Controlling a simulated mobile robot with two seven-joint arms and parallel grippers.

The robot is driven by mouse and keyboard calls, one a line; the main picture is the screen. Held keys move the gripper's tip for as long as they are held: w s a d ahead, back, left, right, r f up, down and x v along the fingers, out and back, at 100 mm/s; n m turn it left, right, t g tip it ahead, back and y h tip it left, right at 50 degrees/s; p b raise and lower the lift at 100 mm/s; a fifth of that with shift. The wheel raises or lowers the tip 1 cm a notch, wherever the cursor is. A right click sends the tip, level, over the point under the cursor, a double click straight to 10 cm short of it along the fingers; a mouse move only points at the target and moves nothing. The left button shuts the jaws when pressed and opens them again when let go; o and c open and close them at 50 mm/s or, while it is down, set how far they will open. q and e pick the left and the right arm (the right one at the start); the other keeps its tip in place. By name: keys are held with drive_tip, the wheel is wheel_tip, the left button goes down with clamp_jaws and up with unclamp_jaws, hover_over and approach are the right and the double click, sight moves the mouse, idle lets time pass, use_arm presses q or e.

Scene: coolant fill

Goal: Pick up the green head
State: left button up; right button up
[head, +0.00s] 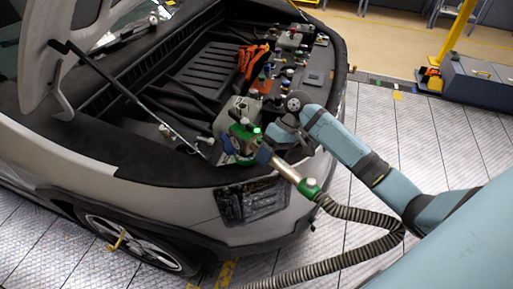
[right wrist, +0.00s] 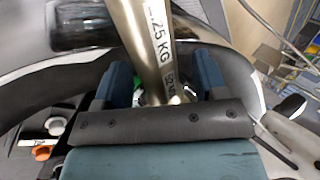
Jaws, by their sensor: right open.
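The green head (head: 243,131) sits at the front edge of the car's open engine bay, on the end of a metal tube (head: 284,168). The tube slopes down to the right to a green collar and a ribbed hose (head: 352,213). My right gripper (head: 278,138) is beside the head, by the tube's upper end. In the right wrist view its blue fingers (right wrist: 163,88) stand open on either side of the metal tube (right wrist: 150,42), which bears "25 KG" lettering. Finger contact is hard to tell. My left gripper is not in view.
The grey car (head: 150,190) has its hood up on a strut (head: 130,90). The engine bay holds several caps, fittings and orange cables (head: 252,60). A blue-grey cabinet (head: 480,82) stands at the back right.

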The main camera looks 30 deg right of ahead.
drive_tip(key=shift+a+f, duration=0.25)
drive_tip(key=shift+f, duration=0.05)
clamp_jaws()
drive_tip(key=shift+r, duration=0.1)
